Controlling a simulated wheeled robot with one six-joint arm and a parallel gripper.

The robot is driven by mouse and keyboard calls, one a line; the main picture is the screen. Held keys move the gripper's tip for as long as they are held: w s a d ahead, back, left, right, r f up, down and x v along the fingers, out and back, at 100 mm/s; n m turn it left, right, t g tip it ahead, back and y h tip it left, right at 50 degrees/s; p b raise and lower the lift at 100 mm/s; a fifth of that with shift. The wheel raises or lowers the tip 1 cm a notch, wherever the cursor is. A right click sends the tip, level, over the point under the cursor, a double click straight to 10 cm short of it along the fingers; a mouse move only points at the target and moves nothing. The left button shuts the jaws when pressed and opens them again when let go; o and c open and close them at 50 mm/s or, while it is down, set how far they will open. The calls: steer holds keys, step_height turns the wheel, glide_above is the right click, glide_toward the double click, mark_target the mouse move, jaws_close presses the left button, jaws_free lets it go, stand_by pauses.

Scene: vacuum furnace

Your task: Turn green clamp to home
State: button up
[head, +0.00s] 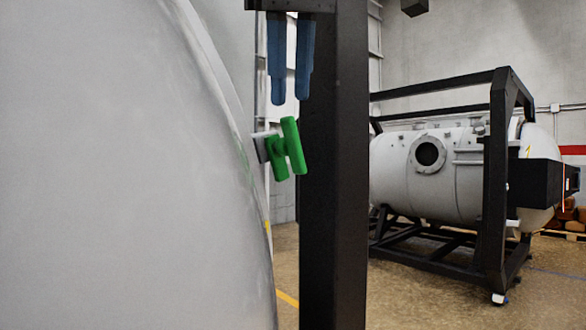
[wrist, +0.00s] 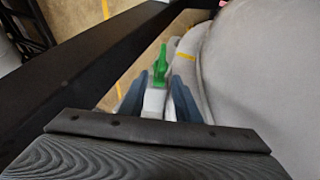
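The green clamp (head: 291,146) sits at the edge of the large pale grey furnace shell (head: 120,170) in the head view. Its longer green bar leans slightly, with a shorter green piece beside it and a grey bracket on its left. My gripper (head: 290,98) points down above the clamp, its two blue fingers apart with nothing between them in this view. In the wrist view the green clamp (wrist: 160,66) shows ahead of my open gripper (wrist: 160,82), between the fingertips in the picture. A pale block shows between the fingers there; I cannot tell whether anything touches.
A black upright post (head: 333,180) stands just right of the clamp and fingers. It leaves a narrow gap to the shell. A second grey furnace (head: 425,195) in a black frame (head: 495,190) stands farther back at right. Open floor (head: 410,295) lies in front of it.

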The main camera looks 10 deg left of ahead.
steer(key=b, duration=0.3)
glide_toward(291, 158)
steer(key=w+f, duration=0.1)
steer(key=w, duration=0.1)
steer(key=shift+x, duration=3.85)
steer(key=shift+s+a, duration=0.15)
jaws_close()
